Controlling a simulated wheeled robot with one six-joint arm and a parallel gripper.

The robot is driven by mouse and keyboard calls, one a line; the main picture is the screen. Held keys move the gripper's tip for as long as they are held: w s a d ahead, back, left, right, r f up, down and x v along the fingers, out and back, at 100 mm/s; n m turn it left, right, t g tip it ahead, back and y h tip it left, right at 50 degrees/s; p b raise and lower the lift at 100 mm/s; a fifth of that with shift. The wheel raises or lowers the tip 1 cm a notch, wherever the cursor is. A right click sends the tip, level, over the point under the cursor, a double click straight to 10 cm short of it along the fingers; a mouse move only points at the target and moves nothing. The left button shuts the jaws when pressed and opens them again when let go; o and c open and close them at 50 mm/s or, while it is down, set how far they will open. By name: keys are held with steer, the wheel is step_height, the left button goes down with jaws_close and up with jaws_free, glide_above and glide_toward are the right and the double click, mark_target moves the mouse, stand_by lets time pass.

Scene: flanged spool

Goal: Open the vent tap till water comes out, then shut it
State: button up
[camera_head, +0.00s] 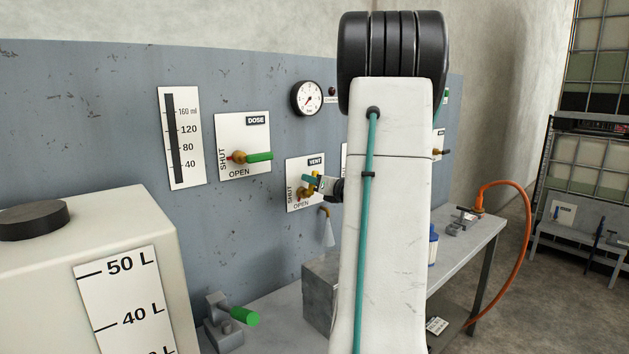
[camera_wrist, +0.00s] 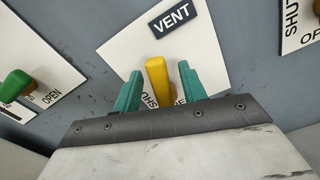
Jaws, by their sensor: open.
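The vent tap's yellow handle (camera_wrist: 158,80) stands in front of its white VENT plate (camera_wrist: 122,50) in the wrist view. My gripper (camera_wrist: 161,88) has one teal finger on each side of the handle, with a visible gap on both sides. The jaws are open and not gripping. The head view shows my gripper (camera_head: 312,181) at the VENT plate (camera_head: 295,168). Below it is a small brass spout (camera_head: 325,211) with a pale, widening streak (camera_head: 329,232) under it, which looks like water. Whether the handle points to SHUT or OPEN is unclear; the gripper partly covers it.
The DOSE tap (camera_head: 258,157) with a green handle is left of the vent tap. A pressure gauge (camera_head: 307,98) is above. A white tank (camera_head: 90,240) stands front left, and a green-handled valve (camera_head: 243,316) sits on the bench. An orange hose (camera_head: 527,240) hangs at right.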

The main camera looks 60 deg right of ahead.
steer(key=v, duration=0.7)
steer(key=shift+w, duration=0.1)
stand_by(0.4)
steer(key=s+d+f+m+g+h, duration=0.1)
steer(key=s+f+m+g+h, duration=0.2)
steer(key=m+g, duration=0.5)
steer(key=s+d+f+m+g+h, duration=0.1)
steer(key=s+f+m+g, duration=0.4)
steer(key=m, duration=0.7)
steer(key=s+a+r+m+g+y, duration=0.1)
steer(key=a+m+y, duration=0.3)
steer(key=a, duration=2)
steer(key=s+a+r+m+g+y, duration=0.1)
steer(key=s+a+m+y, duration=0.3)
steer(key=a, duration=2.1)
steer(key=shift+a+r+m+g+y, duration=0.4)
steer(key=shift+r+m+y, duration=0.1)
steer(key=shift+r+y, duration=0.1)
